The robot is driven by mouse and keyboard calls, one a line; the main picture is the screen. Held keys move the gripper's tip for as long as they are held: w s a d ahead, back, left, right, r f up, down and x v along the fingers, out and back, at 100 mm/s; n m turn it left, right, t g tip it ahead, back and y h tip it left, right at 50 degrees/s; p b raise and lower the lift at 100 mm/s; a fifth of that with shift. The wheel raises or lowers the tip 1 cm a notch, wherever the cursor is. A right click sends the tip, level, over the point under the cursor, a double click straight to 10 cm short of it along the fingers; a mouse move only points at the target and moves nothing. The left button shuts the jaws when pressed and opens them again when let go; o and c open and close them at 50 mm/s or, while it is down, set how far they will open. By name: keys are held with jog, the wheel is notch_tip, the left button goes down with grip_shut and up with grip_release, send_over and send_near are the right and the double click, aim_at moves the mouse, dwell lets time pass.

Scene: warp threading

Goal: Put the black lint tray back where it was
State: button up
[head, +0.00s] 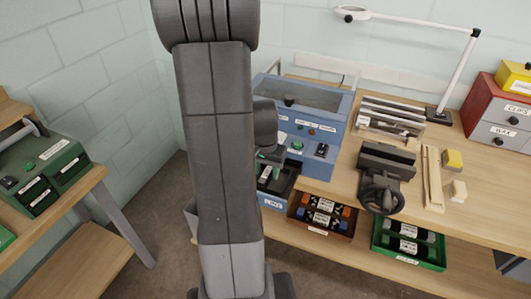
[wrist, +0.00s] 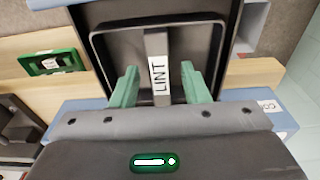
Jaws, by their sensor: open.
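The black lint tray (wrist: 205,45) is a shallow, dark, rimmed tray with a central bar carrying a white LINT label (wrist: 159,77). In the head view it shows partly as a dark shape (head: 283,184) low at the front of the blue machine (head: 316,103), behind my arm. My gripper (wrist: 159,88) is open, its two green fingers on either side of the labelled bar, with a gap visible on each side. In the head view my gripper (head: 265,172) is mostly hidden by my arm. Whether the tray is seated in the machine I cannot tell.
A blue labelled bin front (head: 272,202) lies below the tray. To its right are a bin of orange and blue spools (head: 322,215) and a green bin (head: 408,244). A green machine (head: 45,170) stands at left.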

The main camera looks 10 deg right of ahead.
aim_at(265, 175)
notch_tip(265, 175, up, 11)
jog(key=s, duration=0.1)
jog(key=shift+a+f, duration=0.2)
jog(key=shift+a, duration=0.2)
jog(key=shift+c, duration=0.4)
dwell(0.6)
